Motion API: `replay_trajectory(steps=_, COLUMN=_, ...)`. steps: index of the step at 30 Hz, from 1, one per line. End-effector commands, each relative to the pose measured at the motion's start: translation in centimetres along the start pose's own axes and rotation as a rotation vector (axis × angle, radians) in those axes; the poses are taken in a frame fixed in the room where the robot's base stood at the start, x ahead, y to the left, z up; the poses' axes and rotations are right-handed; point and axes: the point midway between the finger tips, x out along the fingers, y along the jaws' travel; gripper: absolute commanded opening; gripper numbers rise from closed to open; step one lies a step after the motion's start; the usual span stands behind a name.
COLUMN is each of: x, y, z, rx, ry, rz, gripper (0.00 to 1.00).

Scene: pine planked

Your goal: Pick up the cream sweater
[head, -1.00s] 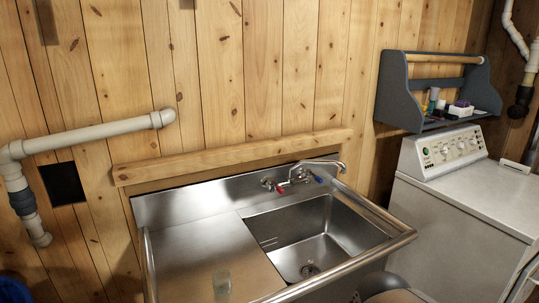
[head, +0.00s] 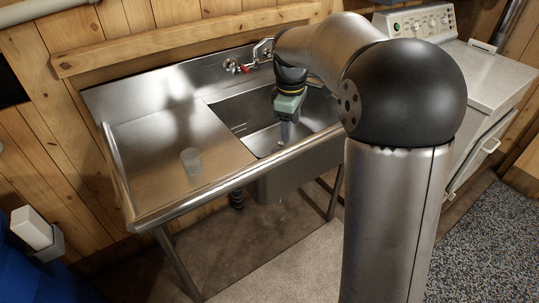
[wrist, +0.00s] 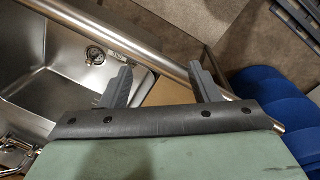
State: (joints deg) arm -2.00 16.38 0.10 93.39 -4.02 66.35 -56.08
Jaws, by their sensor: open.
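I cannot make out a cream sweater in either current view. My gripper (head: 287,132) points down over the front part of the sink basin in the head view, with my arm link and dark joint covering part of the right side. In the wrist view my gripper (wrist: 161,60) has its two grey fingers spread apart, with nothing held between them. The sink's front rail runs beyond and between the fingers. A small tan patch shows between the finger bases, and I cannot tell what it is.
A steel sink unit (head: 170,200) with a clear cup (head: 191,160) on its drainboard stands against the pine wall. A white appliance (head: 475,72) stands at the right. A blue thing (head: 30,275) with a white block (head: 32,228) is at lower left. Carpet lies in front.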

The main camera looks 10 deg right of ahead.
Motion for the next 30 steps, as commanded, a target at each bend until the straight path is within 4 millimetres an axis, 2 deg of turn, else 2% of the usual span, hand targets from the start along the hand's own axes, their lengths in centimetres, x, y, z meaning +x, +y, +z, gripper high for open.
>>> replay_trajectory(steps=1, x=3.0, y=2.5, z=-2.0, rx=-0.109, ry=-0.008, rz=-0.001, gripper=0.56)
replay_trajectory(steps=6, x=9.5, y=9.5, z=-7.2, rx=-0.511, ry=-0.034, rz=0.005, gripper=0.56)
replay_trajectory(steps=9, x=13.5, y=12.3, z=-9.5, rx=-0.717, ry=-0.049, rz=0.006, gripper=0.56)
replay_trajectory(steps=12, x=16.6, y=14.0, z=-11.0, rx=-0.877, ry=-0.061, rz=0.004, gripper=0.56)
replay_trajectory(steps=17, x=19.1, y=15.2, z=-12.1, rx=-1.018, ry=-0.071, rz=0.003, gripper=0.56)
replay_trajectory(steps=23, x=21.6, y=15.4, z=-12.1, rx=-1.046, ry=-0.073, rz=-0.001, gripper=0.56)
replay_trajectory(steps=30, x=26.9, y=15.6, z=-11.8, rx=-1.043, ry=-0.074, rz=-0.001, gripper=0.56)
